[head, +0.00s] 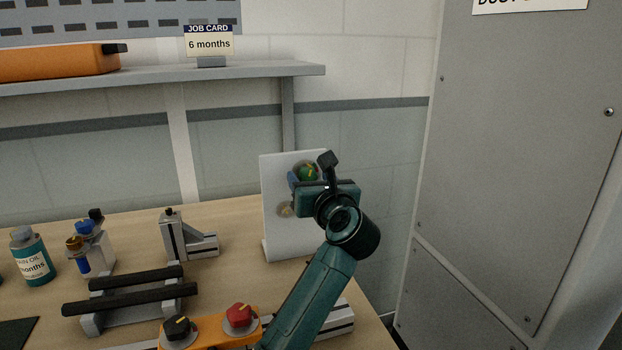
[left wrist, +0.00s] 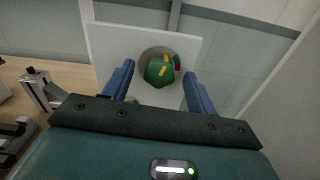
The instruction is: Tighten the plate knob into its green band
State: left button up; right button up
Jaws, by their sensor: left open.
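A white upright plate (head: 280,230) stands at the back right of the bench; it also shows in the left wrist view (left wrist: 108,45). On it is a round green knob (head: 308,172) with a yellow pointer line. In the left wrist view the knob (left wrist: 158,71) has small yellow and red patches by its rim, on a grey round backing. The green band cannot be told apart from the knob. My left gripper (left wrist: 160,76) is open, its blue fingers on either side of the knob with visible gaps. In the head view my gripper partly hides the plate. My right gripper is not in view.
An orange box with a black knob (head: 177,327) and a red knob (head: 240,316) lies at the front. A grey bracket (head: 190,240), black bars (head: 130,290) and bottles (head: 30,255) stand left. A shelf (head: 200,75) hangs above; a grey cabinet (head: 510,180) closes off the right.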

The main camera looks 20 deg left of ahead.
pick_arm(q)
jog(key=shift+c, duration=0.4)
jog(key=c, duration=0.9)
jog(key=m+p, duration=0.1)
jog(key=p, duration=0.1)
jog(key=m+p, duration=0.2)
jog(key=p, duration=0.1)
jog(key=shift+r, duration=0.35)
jog(key=shift+f+m+p, duration=0.15)
jog(key=shift+m+p, duration=0.75)
jog(key=shift+f, duration=0.2)
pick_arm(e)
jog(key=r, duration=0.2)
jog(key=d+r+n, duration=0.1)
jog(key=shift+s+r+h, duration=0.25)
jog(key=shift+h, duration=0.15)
pick_arm(q)
jog(key=o, duration=0.7)
jog(key=shift+c, duration=0.2)
jog(key=o, duration=0.3)
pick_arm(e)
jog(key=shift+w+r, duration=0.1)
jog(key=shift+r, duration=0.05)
